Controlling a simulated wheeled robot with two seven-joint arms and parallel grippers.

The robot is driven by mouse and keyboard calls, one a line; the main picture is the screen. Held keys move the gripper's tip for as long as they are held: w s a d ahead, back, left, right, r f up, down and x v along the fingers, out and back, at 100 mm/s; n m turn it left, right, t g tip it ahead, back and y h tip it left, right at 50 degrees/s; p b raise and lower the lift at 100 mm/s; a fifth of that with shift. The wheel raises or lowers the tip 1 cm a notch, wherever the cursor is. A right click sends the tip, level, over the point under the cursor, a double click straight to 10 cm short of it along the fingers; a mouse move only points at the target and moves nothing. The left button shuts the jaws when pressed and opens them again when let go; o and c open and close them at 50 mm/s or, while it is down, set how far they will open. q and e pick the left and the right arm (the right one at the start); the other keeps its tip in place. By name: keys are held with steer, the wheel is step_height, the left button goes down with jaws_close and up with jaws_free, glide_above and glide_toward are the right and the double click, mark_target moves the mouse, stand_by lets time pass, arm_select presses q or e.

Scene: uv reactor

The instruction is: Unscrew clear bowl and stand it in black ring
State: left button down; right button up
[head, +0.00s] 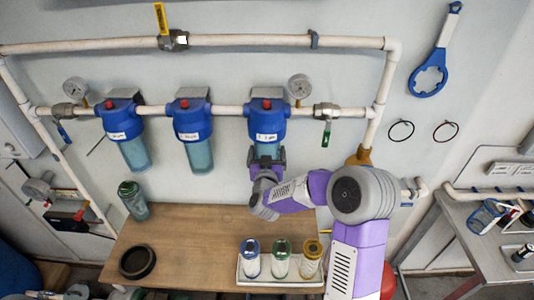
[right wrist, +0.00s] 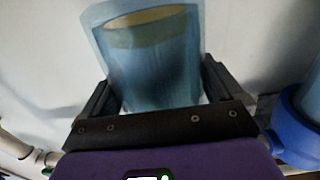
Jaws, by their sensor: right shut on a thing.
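A clear blue-tinted bowl (head: 266,150) hangs at the rightmost blue filter head (head: 266,122) on the wall pipe, mostly hidden by my gripper. My right gripper (head: 266,164) is shut on this bowl from below and in front. In the right wrist view the bowl (right wrist: 152,65) stands between the two dark jaws (right wrist: 158,88), with a yellowish round shape inside its far end. Whether its thread is still engaged cannot be seen. The black ring (head: 151,270) lies flat and empty on the left of the wooden table. My left gripper is not in view.
Two more filter housings (head: 131,152) (head: 198,155) hang to the left. A dark-green-capped bottle (head: 133,208) stands at the table's left back. A white tray (head: 243,277) with three capped jars is at the front right. The table's middle is clear. A blue wrench (head: 427,90) hangs on the wall.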

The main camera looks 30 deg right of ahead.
steer(key=c, duration=0.4)
steer(key=m+g+h, duration=0.2)
steer(key=h, duration=0.1)
steer(key=shift+w+a, duration=0.1)
steer(key=shift+a, duration=0.05)
steer(key=shift+c, duration=0.2)
steer(key=shift+m+g+h, duration=0.7)
steer(key=shift+m+g, duration=0.1)
steer(key=m+g+h, duration=0.1)
steer(key=m+g, duration=0.1)
steer(key=shift+g+h, duration=0.3)
steer(key=shift+h, duration=0.1)
steer(key=shift+d+m+g+h, duration=0.2)
steer(key=shift+m+g+h, duration=0.3)
steer(key=shift+m+g, duration=0.3)
steer(key=shift+g, duration=0.3)
